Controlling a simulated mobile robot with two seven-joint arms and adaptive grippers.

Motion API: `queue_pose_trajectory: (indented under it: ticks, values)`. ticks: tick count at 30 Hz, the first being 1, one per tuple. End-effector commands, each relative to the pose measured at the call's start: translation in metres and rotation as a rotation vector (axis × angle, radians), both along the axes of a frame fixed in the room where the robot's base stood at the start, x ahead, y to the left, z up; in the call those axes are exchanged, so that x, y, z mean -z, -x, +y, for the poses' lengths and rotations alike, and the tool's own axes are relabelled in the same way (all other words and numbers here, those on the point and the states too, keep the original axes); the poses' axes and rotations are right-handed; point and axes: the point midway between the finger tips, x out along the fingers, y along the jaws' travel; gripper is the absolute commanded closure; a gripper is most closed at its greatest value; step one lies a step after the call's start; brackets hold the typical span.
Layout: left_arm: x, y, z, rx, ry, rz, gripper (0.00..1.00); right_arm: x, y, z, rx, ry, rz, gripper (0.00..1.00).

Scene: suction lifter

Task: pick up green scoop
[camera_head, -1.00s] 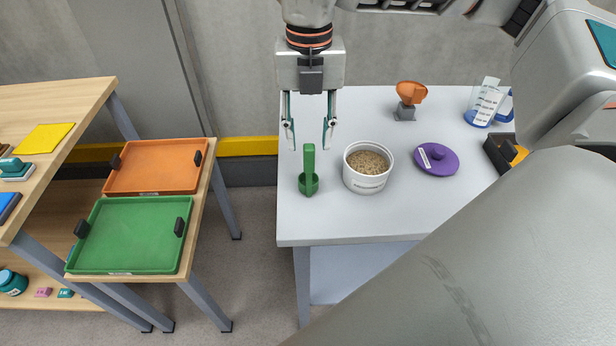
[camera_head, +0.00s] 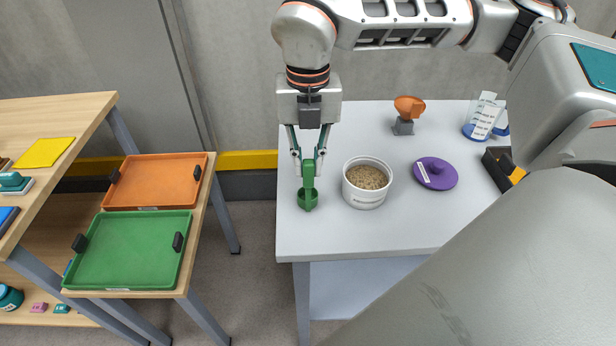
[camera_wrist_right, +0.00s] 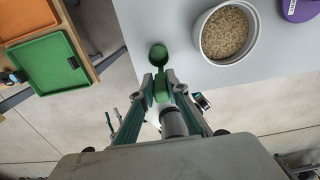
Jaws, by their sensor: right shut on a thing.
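The green scoop (camera_head: 308,199) is at the left edge of the grey table (camera_head: 420,215), its cup low and its handle pointing up. My right gripper (camera_head: 308,168) comes down from above and is shut on the scoop's handle. In the right wrist view the scoop's cup (camera_wrist_right: 158,53) shows beyond the fingertips (camera_wrist_right: 160,88), with the handle between them. I cannot tell whether the cup touches the table. My left gripper is not in view.
A white tub of grain (camera_head: 367,183) stands close to the right of the scoop. Green (camera_head: 130,250) and orange (camera_head: 155,182) trays lie on a stand at left.

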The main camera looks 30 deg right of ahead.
Motion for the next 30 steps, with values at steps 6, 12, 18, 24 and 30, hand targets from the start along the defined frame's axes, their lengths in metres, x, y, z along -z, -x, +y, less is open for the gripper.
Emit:
queue_pose_trajectory:
  ticks: [6,12,18,24,30]
  values:
    - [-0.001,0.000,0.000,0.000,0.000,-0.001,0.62,-0.013,-0.001,0.000,0.000,0.000,-0.004,1.00]
    - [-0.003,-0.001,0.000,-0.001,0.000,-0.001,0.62,-0.046,-0.001,0.000,0.001,0.000,-0.005,1.00]
    - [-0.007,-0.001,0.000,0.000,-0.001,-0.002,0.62,-0.103,-0.002,0.001,0.001,-0.001,-0.009,1.00]
    - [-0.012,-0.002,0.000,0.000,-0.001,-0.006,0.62,-0.154,-0.001,0.000,0.001,0.000,-0.005,1.00]
    - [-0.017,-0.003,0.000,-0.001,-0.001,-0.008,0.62,-0.187,0.000,0.000,0.001,-0.001,-0.003,1.00]
